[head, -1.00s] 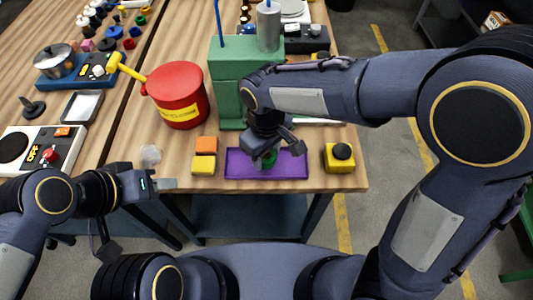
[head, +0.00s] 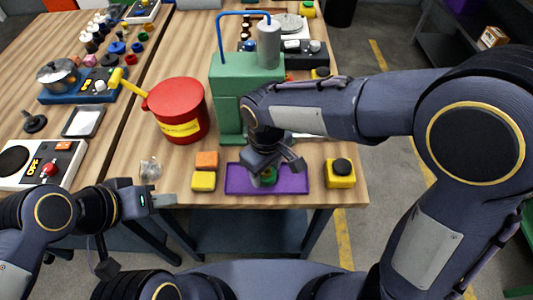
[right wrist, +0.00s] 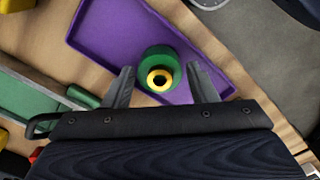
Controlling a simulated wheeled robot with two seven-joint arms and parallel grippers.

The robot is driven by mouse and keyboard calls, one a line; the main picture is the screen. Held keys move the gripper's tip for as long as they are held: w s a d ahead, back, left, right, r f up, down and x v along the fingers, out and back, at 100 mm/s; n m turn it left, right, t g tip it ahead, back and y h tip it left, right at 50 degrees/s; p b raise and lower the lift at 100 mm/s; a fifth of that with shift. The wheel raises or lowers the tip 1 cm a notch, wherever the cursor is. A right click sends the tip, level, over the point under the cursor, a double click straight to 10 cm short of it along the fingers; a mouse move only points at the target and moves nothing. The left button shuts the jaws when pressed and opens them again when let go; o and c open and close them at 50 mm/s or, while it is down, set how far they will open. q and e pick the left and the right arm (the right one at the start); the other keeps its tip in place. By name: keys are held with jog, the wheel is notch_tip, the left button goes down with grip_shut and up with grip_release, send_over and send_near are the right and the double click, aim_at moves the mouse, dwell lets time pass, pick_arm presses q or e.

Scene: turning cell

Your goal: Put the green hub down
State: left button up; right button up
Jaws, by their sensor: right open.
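The green hub (right wrist: 160,65) is a short round piece with a yellow ring around a dark centre. It is on the purple tray (right wrist: 107,40), bore facing the right wrist camera. In the head view the hub (head: 268,177) shows partly behind my right gripper (head: 276,168), over the middle of the tray (head: 293,186). My right gripper (right wrist: 162,84) is open, its two fingers on either side of the hub with visible gaps. My left gripper (head: 165,200) is off the table's front edge, away from the hub; its opening is unclear.
Orange (head: 207,160) and yellow (head: 203,181) blocks lie left of the tray. A yellow box with a black button (head: 340,174) stands right of it. A green machine (head: 232,90) stands behind, and a red can (head: 177,110) is at the back left.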

notch_tip(320, 180, up, 11)
jog(key=s+d+r+m+t+y, duration=0.1)
jog(key=s+d+m+y, duration=0.25)
jog(key=d, duration=0.95)
jog(key=s+d+f+m+t, duration=0.3)
jog(key=s+d+m+t, duration=0.1)
jog(key=s+d+m, duration=0.3)
jog(key=shift+s+d+f+t+p, duration=0.3)
jog(key=shift+s+p, duration=0.05)
jog(key=shift+s, duration=0.25)
